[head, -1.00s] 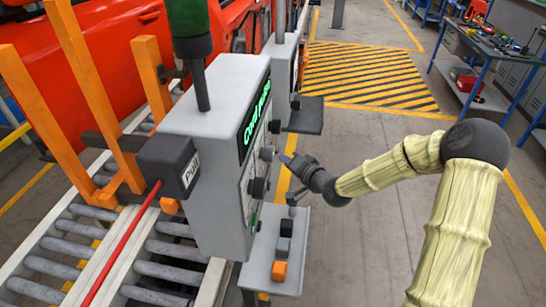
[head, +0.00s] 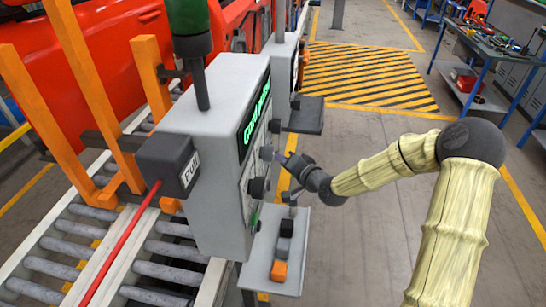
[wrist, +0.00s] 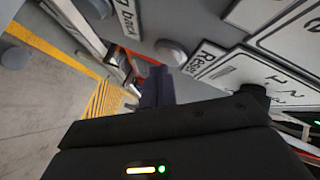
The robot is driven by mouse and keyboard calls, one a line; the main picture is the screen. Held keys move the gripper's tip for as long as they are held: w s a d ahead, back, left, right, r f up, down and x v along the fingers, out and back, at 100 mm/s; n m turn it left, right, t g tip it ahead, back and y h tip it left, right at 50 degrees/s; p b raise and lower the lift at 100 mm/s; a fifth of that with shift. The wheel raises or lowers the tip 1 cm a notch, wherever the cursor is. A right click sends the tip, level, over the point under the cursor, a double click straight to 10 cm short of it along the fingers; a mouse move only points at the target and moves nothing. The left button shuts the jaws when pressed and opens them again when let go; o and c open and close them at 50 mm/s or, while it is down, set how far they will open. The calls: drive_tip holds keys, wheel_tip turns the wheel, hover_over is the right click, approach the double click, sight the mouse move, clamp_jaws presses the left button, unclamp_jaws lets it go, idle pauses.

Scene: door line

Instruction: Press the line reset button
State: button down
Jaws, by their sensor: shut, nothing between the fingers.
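The control box (head: 212,110) stands left of my arm, its button face turned to the right. A grey round button (head: 266,153) sticks out of that face. In the wrist view, a grey round button (wrist: 170,52) sits beside a white label reading "Reset" (wrist: 205,58). My gripper (head: 284,157) is shut and empty, its fingertips pointing at the box face close to the grey button. In the wrist view the dark fingers (wrist: 157,86) lie just below the button; I cannot tell whether they touch it.
Black knobs (head: 257,188) stick out of the box face. A small shelf (head: 262,262) with black, grey and orange blocks is below. A red cord (head: 120,245) runs from the box marked "PULL".

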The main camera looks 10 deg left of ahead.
drive_tip(key=shift+a, duration=0.55)
idle(0.5)
idle(0.4)
drive_tip(key=shift+d, duration=1)
drive_tip(key=d+p, duration=0.1)
drive_tip(key=d, duration=0.4)
drive_tip(key=shift+s, duration=0.1)
drive_tip(key=shift+f, duration=0.1)
idle(0.5)
